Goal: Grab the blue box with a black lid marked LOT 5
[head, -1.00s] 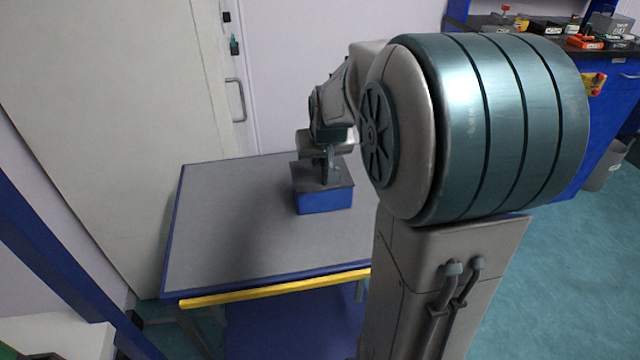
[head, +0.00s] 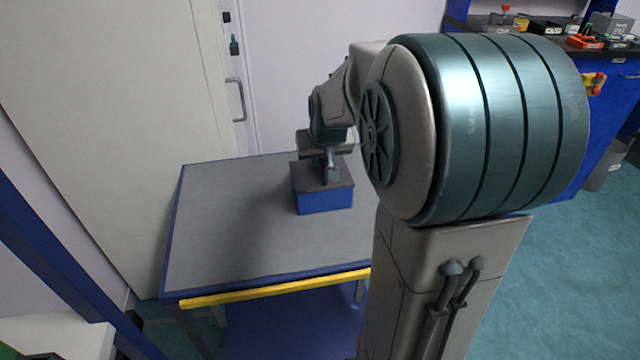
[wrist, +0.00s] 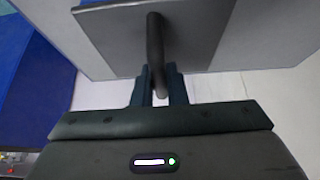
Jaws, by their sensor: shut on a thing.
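The blue box with a black lid (head: 325,201) sits on the grey top of the small table in the head view. Its dark lid fills the upper middle of the wrist view (wrist: 200,40), with a dark bar handle (wrist: 154,35) standing out from it. My gripper (head: 331,178) is at the lid in the head view. In the wrist view my gripper (wrist: 160,85) has its two fingers close on either side of the handle's end, shut on it. No LOT 5 marking is readable in these frames.
The table (head: 225,240) has a blue rim and a yellow front bar (head: 270,288); its top is clear left of the box. A white door with a handle (head: 236,100) stands behind. A cluttered workbench (head: 560,40) is at the far right.

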